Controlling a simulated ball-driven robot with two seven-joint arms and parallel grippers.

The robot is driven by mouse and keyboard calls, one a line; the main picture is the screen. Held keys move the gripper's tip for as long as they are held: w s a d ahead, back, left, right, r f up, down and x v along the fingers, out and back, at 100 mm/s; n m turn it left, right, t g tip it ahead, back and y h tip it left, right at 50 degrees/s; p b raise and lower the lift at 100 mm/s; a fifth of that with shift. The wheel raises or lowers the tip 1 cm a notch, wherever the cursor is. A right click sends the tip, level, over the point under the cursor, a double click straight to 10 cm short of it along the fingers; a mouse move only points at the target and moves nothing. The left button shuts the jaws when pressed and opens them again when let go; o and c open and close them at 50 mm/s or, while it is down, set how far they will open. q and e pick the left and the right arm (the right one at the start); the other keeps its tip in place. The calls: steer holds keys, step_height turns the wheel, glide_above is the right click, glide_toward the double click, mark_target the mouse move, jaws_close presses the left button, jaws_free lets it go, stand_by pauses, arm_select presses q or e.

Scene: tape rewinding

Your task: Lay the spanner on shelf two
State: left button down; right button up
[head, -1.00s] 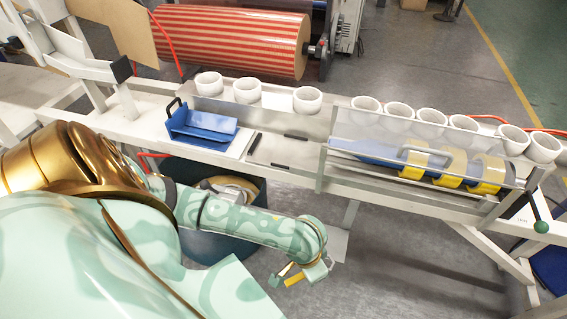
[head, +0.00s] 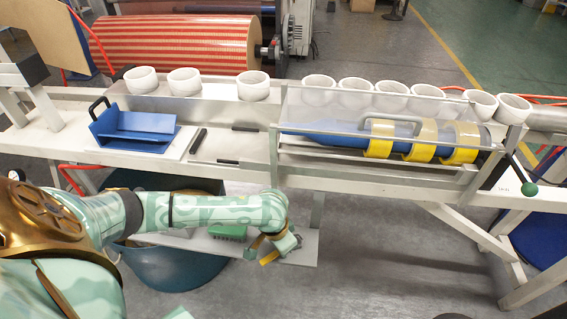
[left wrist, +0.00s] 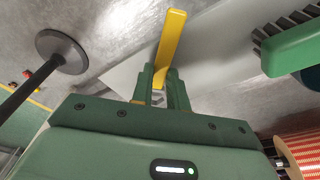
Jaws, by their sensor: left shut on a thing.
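My left gripper (head: 279,247) is shut on a yellow bar-like tool, the spanner (head: 268,258). A low pale shelf board (head: 303,249) lies below the bench, behind and beside the gripper in the head view. It also shows in the left wrist view (left wrist: 215,55). I see no number on it. The spanner appears held above or near its front edge; I cannot tell the gap. My right gripper is not in view.
A green brush (head: 229,231) lies on the low board, left of the gripper. A dark teal bin (head: 165,267) stands under my forearm. The bench (head: 75,149) above carries a blue tray (head: 133,126), several white rings and a clear guard over yellow tape rolls (head: 422,146).

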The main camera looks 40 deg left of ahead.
mark_target(276, 253)
arm_select(q)
steer(key=shift+f, duration=0.75)
steer(key=shift+r, duration=0.25)
steer(key=c, duration=1.4)
jaws_free()
steer(key=shift+f, duration=0.15)
steer(key=shift+o, duration=0.2)
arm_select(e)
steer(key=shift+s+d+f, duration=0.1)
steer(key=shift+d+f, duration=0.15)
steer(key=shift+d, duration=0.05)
